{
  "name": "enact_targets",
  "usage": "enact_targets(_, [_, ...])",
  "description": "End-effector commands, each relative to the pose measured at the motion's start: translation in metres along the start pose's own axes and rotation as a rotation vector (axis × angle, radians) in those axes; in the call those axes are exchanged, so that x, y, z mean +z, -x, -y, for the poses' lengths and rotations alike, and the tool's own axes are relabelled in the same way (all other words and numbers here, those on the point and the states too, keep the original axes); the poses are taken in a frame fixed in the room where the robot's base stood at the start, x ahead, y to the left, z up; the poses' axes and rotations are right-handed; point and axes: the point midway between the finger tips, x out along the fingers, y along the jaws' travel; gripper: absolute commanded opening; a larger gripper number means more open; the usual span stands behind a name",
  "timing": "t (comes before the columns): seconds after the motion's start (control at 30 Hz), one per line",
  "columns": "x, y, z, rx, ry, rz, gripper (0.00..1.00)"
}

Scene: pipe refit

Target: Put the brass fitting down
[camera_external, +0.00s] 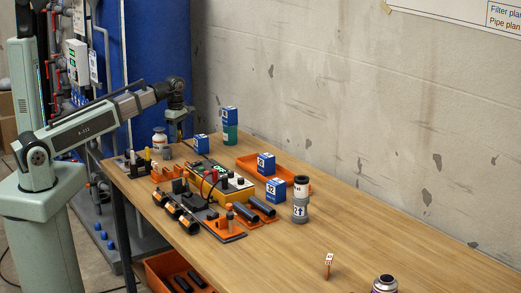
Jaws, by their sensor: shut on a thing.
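My gripper (177,136) points down over the far left end of the wooden table (400,225). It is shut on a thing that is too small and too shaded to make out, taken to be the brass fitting. The fingertips are partly hidden among the items there. I cannot tell whether the held thing touches the table. No separate brass fitting can be made out elsewhere on the table.
A white jar (159,137) stands close left of my gripper, and a blue box (201,143) close right. A yellow device (208,184), orange tray (247,163), more blue boxes and a grey cylinder (300,203) crowd the left half. The table's right middle is mostly clear.

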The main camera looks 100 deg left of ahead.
Motion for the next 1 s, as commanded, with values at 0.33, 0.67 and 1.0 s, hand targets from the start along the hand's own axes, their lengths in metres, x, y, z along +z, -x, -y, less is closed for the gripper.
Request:
enact_targets(0.33, [-0.018, -0.012, 0.002, -0.001, 0.038, 0.0, 0.09])
enact_targets(0.67, [-0.018, -0.054, 0.002, -0.001, 0.037, 0.0, 0.09])
enact_targets(1.0, [-0.018, -0.076, 0.001, -0.001, 0.037, 0.0, 0.09])
